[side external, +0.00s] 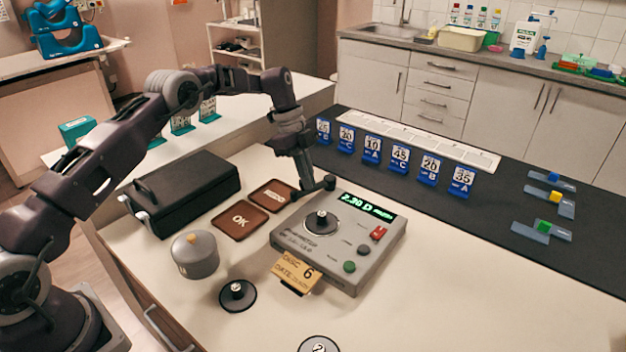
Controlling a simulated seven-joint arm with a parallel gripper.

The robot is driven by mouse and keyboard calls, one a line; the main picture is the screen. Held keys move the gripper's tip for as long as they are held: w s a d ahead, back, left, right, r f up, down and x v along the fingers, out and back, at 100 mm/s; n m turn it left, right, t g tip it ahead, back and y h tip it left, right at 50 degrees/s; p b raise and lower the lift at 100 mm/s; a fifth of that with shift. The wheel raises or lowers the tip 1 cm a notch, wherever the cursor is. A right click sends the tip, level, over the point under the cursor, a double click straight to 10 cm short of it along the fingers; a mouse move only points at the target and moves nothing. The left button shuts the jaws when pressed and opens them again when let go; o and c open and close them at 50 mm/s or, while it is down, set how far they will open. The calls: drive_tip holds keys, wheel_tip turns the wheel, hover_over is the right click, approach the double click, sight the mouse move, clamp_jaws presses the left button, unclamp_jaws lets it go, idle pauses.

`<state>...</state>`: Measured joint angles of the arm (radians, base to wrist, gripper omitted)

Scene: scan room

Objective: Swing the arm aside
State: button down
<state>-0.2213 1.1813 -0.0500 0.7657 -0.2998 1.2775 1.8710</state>
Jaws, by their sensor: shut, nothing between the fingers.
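My arm reaches in from the left, bent at its elbow. My gripper (318,188) is shut and empty, low over the back left edge of a grey meter box (368,247). I cannot tell whether its fingertips touch the box. The box has a lit green display (367,206), a red switch, a green button and a round well. A small dark piece with a metal knob (322,219) sits in the well.
A black case (180,193), two brown trays (239,220), a grey lidded pot (195,255) and a dark knobbed disc (238,294) stand left of the box. A yellow tag (296,270) is at its front. Several blue number stands (400,157) line the dark mat behind.

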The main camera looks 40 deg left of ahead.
drive_tip(key=shift+a, duration=0.35)
drive_tip(key=shift+w+a, duration=0.1)
drive_tip(key=shift+a, duration=0.15)
drive_tip(key=d, duration=0.2)
drive_tip(key=d+r, duration=0.1)
drive_tip(key=d, duration=0.1)
drive_tip(key=shift+s, duration=0.35)
drive_tip(key=v, duration=0.9)
drive_tip(key=shift+w, duration=0.2)
drive_tip(key=shift+d, duration=0.1)
